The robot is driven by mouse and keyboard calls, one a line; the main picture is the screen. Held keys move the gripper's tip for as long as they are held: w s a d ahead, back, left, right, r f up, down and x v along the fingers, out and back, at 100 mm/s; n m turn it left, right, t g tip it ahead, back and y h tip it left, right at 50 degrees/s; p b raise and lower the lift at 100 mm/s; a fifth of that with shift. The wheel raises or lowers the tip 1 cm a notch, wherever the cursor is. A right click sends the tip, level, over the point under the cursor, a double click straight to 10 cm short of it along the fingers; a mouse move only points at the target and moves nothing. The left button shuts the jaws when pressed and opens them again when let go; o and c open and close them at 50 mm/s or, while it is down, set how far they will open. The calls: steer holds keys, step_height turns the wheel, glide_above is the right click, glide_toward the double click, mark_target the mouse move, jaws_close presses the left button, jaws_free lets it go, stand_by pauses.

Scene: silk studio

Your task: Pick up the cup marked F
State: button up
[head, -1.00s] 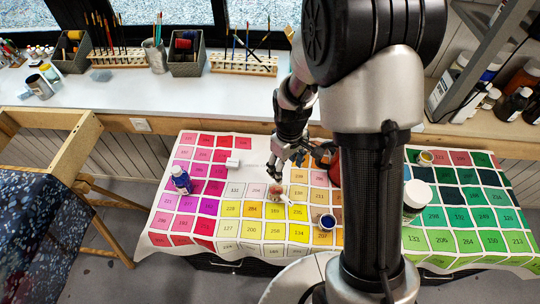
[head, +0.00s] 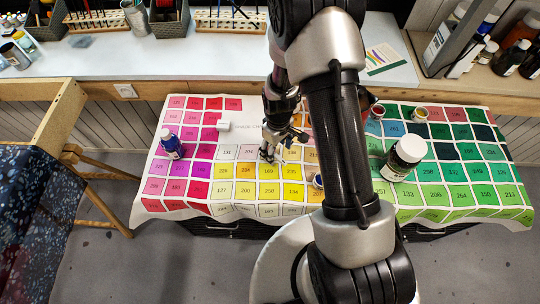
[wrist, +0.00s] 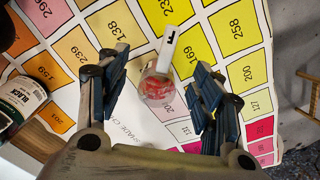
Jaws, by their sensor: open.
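The cup marked F (wrist: 157,86) is a small clear cup with pinkish-red contents. It shows in the wrist view between my fingers and beyond their tips, apart from both. Its white tag (wrist: 170,46) with a black F sticks out toward the top of that view. My gripper (wrist: 162,98) is open and empty. In the head view my gripper (head: 269,152) points down over the colour chart, near its yellow squares. There the cup is largely hidden by the fingers.
The colour chart (head: 244,170) covers the table. A large jar (head: 402,160), a reddish cup (head: 377,112) and another cup (head: 420,114) stand right. A blue-filled cup (head: 318,181) is beside my arm.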

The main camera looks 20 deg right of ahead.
mark_target(275, 154)
steer(key=f, duration=0.1)
steer(key=f+b, duration=0.1)
steer(key=f, duration=0.2)
steer(key=shift+a+f, duration=0.25)
steer(key=shift+f, duration=0.15)
steer(key=shift+c, duration=0.4)
steer(key=c, duration=1)
steer(key=shift+r, duration=0.15)
